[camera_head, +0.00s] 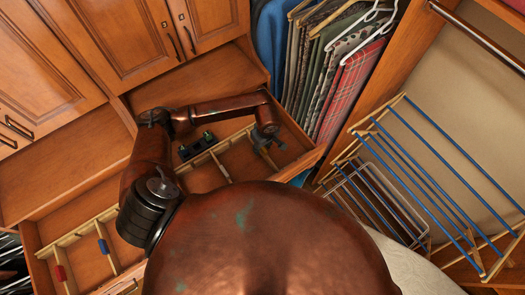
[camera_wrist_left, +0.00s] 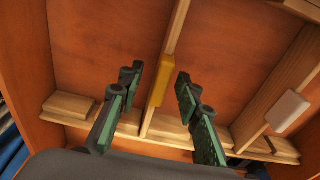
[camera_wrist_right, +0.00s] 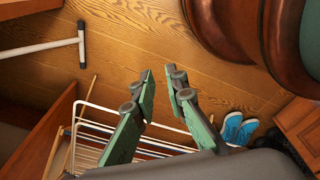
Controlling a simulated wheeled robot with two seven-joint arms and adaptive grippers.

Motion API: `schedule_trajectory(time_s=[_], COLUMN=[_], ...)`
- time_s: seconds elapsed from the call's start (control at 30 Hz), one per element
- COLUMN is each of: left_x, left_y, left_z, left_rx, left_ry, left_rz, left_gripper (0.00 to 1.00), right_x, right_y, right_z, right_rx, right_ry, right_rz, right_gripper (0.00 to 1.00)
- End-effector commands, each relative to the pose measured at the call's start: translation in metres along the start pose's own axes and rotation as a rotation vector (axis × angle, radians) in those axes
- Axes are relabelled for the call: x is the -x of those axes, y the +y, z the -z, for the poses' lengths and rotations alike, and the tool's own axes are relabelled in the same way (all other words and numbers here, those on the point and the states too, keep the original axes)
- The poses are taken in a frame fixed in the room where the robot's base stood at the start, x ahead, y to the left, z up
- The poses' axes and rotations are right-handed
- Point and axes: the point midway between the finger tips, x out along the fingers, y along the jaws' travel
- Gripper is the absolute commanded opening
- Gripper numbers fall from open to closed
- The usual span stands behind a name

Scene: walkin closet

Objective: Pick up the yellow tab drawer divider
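The yellow tab (camera_wrist_left: 160,80) sits on a thin upright wooden divider (camera_wrist_left: 178,28) in the open drawer, seen in the left wrist view. My left gripper (camera_wrist_left: 160,75) is open, with one green-padded finger on each side of the yellow tab and visible gaps to it. In the head view my left gripper (camera_head: 267,142) reaches down into the right end of the drawer (camera_head: 120,185), and I cannot make out the yellow tab there. My right gripper (camera_wrist_right: 160,76) is open and empty above the wooden floor in the right wrist view.
A white-tabbed divider (camera_wrist_left: 287,110) stands right of the yellow one. Red-tabbed (camera_head: 60,273) and blue-tabbed (camera_head: 103,246) dividers are in the drawer's left part. Hanging clothes (camera_head: 335,70) and a drying rack (camera_head: 425,185) are to the right. Blue shoes (camera_wrist_right: 238,128) lie on the floor.

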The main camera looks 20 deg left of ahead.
Motion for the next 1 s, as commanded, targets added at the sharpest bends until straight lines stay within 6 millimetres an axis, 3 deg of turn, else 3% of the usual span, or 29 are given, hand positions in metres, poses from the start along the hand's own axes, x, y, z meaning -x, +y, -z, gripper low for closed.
schedule_trajectory(time_s=[0.47, 1.0], left_x=[0.000, 0.004], left_y=[-0.001, 0.000], left_z=[0.001, 0.002], left_rx=[0.001, 0.001], left_ry=[0.000, 0.001], left_rz=[0.001, -0.001], left_gripper=[0.00, 0.00], right_x=[0.000, -0.002], right_y=[-0.004, -0.006], right_z=[-0.017, -0.011], right_rx=[-0.005, -0.004], right_ry=[-0.022, -0.014], right_rz=[0.004, 0.006], right_gripper=[0.12, 0.12])
